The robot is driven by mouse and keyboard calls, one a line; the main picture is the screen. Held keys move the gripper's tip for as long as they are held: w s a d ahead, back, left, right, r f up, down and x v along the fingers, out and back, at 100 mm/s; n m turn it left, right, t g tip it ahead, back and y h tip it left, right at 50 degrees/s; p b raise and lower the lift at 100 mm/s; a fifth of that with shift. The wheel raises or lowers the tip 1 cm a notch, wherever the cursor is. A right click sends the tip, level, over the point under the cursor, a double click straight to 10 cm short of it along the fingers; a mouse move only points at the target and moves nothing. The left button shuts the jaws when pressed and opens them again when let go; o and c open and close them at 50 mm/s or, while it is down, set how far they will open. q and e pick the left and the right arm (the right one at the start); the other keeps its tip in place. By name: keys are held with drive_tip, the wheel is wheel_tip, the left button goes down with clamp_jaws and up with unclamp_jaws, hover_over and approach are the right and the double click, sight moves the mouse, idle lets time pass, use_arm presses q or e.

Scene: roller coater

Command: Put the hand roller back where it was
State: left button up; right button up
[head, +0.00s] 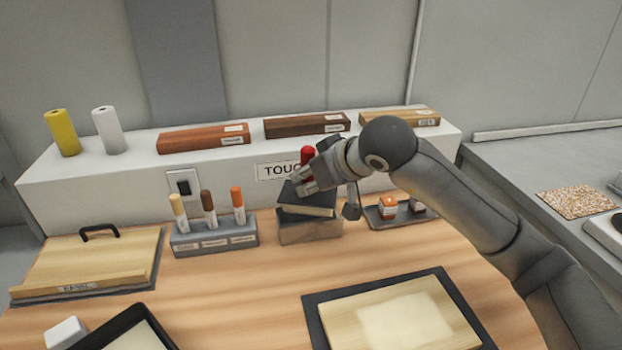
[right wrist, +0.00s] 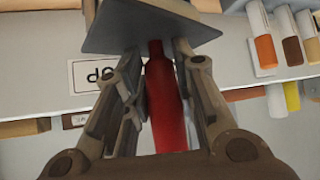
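The hand roller's red handle (head: 307,154) stands up at my right gripper (head: 306,182), beside the TOUCH sign. In the right wrist view the red handle (right wrist: 163,95) lies between the two fingers of my right gripper (right wrist: 157,60), which close in on both its sides. A dark flat part (head: 295,190) shows below the gripper, above a grey block-like stand (head: 310,230). In the right wrist view a grey plate (right wrist: 150,25) crosses beyond the fingertips. The fingers hide part of the roller, and I cannot tell whether it touches the stand. My left gripper is out of view.
A rack with several coloured sticks (head: 213,238) stands left of the stand. A small tray with orange-and-white jars (head: 388,208) is right. A framed board (head: 405,315) lies in front. A white ledge (head: 90,185) runs behind. Bare tabletop (head: 235,290) lies front left.

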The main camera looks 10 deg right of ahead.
drive_tip(key=o, duration=0.4)
drive_tip(key=shift+c, duration=0.2)
drive_tip(key=shift+r, duration=0.15)
drive_tip(key=shift+r+p, duration=0.2)
drive_tip(key=shift+p, duration=0.2)
drive_tip(key=v, duration=1.2)
drive_tip(key=shift+r, duration=0.3)
